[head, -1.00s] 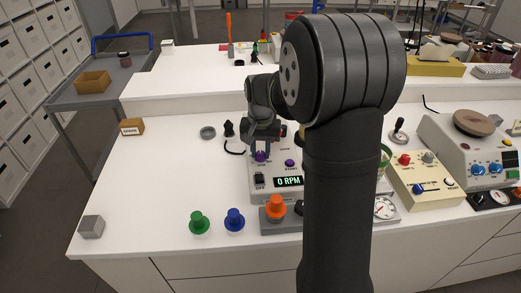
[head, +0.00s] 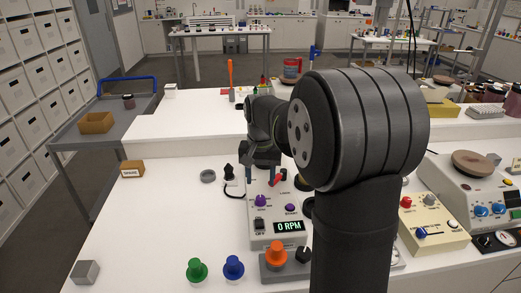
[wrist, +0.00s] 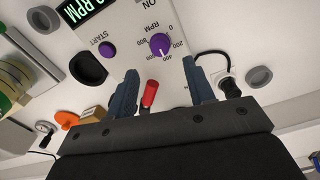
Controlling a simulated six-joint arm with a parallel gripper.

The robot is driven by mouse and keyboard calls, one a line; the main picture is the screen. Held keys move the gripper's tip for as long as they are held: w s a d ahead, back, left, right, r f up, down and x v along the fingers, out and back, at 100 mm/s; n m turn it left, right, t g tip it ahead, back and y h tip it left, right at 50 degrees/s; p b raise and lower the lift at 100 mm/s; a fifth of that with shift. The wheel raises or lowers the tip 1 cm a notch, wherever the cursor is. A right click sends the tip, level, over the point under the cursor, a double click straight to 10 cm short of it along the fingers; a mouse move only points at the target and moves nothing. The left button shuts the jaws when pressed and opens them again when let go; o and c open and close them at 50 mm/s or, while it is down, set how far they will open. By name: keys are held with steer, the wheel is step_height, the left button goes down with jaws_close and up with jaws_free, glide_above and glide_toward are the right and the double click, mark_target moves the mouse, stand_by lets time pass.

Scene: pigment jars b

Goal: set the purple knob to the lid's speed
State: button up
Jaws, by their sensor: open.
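The purple RPM knob (head: 261,200) is on the light control panel (head: 275,226), left of the purple START button (head: 290,208). In the wrist view the knob (wrist: 160,45) has a scale of 0 to 800 around it; its white mark appears to point near 400. The display (head: 290,226) reads 0 RPM. My gripper (head: 262,172) is open and empty, above the panel's far part and apart from the knob. Its fingers (wrist: 162,88) frame a red lever (wrist: 149,95) in the wrist view; contact cannot be told. No lid marking is readable.
Green (head: 196,269), blue (head: 233,266) and orange (head: 276,254) knob-like pieces stand near the front. A black plug with a cable (head: 229,173) is left of the panel. A cream control box (head: 431,222) is at right. The table's left part is mostly clear.

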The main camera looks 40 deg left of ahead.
mark_target(260, 197)
step_height(260, 197, up, 10)
steer(key=shift+r, duration=0.2)
steer(key=shift+f, duration=0.1)
stand_by(0.5)
step_height(260, 197, down, 17)
steer(key=shift+f, duration=0.15)
stand_by(0.5)
steer(key=shift+f, duration=0.15)
steer(key=shift+n, duration=0.8)
steer(key=n, duration=1)
steer(key=shift+n, duration=2.3)
